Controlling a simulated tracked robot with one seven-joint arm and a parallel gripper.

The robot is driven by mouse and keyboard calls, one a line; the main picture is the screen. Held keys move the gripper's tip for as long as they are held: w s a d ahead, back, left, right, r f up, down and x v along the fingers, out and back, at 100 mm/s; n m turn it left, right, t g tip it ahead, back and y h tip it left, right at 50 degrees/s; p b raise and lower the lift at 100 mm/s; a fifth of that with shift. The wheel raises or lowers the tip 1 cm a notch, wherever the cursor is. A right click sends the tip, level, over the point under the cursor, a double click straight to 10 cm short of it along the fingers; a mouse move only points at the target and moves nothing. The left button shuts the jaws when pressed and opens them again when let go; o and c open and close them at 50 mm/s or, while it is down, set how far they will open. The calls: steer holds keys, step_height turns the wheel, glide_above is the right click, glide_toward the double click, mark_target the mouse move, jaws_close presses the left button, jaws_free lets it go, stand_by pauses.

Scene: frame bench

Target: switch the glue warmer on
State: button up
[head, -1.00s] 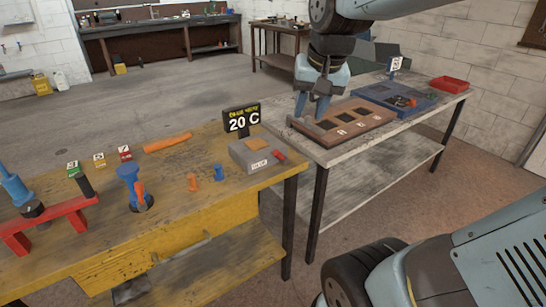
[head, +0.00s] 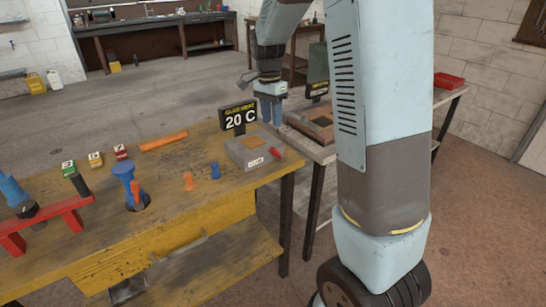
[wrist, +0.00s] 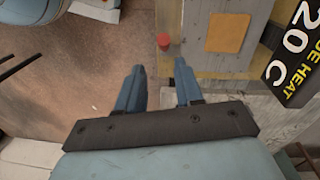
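The glue warmer (head: 243,152) is a grey box with an orange pad on top, at the right end of the yellow bench. Its black sign (head: 238,119) reads GLUE HEAT 20 C. A red lever (head: 278,153) sticks out at its right side. In the wrist view the red lever end (wrist: 164,41) shows just beyond my fingertips, near the orange pad (wrist: 228,32). My gripper (head: 271,122) points down behind the warmer, near the gap between the benches. In the wrist view my gripper (wrist: 158,68) has its fingers apart with nothing between them.
Orange and blue pegs (head: 189,181) stand left of the warmer, and an orange cylinder (head: 163,141) lies behind them. The grey table (head: 318,152) with a wooden tray (head: 316,124) stands to the right, partly hidden by my arm. A red bin (head: 449,80) sits at its far end.

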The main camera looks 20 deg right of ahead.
mark_target(273, 149)
steer(key=f, duration=1.4)
steer(key=shift+s+d+f, duration=0.2)
steer(key=shift+s+f, duration=0.05)
steer(key=shift+f, duration=0.15)
